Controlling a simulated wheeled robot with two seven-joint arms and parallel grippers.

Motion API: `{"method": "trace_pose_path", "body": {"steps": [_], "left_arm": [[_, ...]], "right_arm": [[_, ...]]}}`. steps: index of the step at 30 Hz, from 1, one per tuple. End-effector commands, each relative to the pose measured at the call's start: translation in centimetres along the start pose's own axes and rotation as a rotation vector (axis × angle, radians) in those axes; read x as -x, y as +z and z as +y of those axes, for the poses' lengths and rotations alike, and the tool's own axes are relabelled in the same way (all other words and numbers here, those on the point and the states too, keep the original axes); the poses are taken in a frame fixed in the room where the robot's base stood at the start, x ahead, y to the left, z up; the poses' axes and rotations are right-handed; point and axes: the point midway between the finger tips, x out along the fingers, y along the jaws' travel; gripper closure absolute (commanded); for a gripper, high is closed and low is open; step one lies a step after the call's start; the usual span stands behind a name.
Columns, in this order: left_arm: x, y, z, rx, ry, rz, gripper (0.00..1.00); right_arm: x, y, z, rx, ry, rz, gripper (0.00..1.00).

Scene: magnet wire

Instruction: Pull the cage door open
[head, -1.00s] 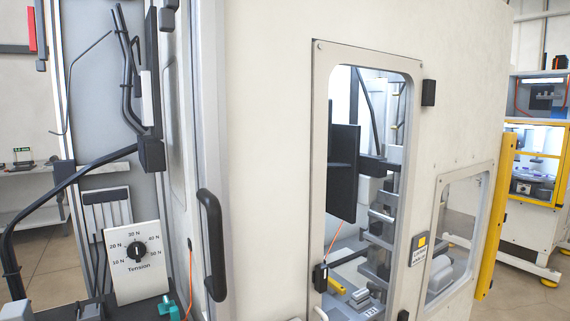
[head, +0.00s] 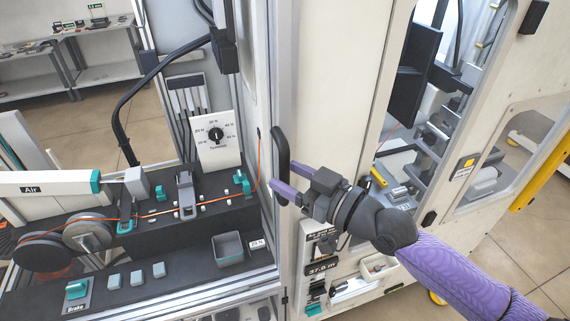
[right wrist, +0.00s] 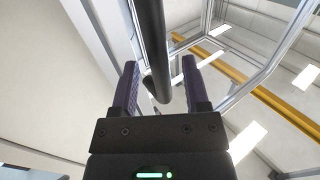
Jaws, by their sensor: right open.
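The cage door's handle (head: 281,150) is a black upright bar at the seam between the grey metal frame and the pale panel (head: 335,90). The door appears closed. My right gripper (head: 282,184) is open at the lower part of the handle, its purple fingers level with it. In the right wrist view the handle (right wrist: 152,45) runs down between the two spread fingers (right wrist: 160,85), its lower end just above the palm. I cannot tell whether either finger touches it. My left gripper is not in view.
Left of the handle is an open bay with a tension dial (head: 216,135), an orange wire, spools (head: 88,233) and a grey bin (head: 228,247). A windowed section stands at the right, with a yellow post (head: 545,170).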

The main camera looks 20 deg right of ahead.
Motion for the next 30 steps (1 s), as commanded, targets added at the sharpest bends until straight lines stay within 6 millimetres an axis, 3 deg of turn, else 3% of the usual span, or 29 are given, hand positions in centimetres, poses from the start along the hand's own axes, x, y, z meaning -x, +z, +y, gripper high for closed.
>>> {"method": "trace_pose_path", "body": {"steps": [4,12,14,21,30], "left_arm": [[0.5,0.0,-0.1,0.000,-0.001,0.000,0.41],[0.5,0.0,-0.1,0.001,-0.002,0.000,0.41],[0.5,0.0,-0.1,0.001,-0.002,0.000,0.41],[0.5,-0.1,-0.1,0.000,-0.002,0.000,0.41],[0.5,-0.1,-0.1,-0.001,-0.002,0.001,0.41]], "right_arm": [[-1.4,-0.1,0.0,-0.001,0.000,0.000,0.41],[-1.7,0.1,0.0,0.000,0.000,-0.001,0.41],[-1.6,0.1,0.0,0.000,0.000,-0.001,0.49],[-1.6,0.1,0.0,0.000,0.000,-0.001,1.00],[-1.6,0.1,0.0,0.000,0.000,-0.001,1.00]]}}
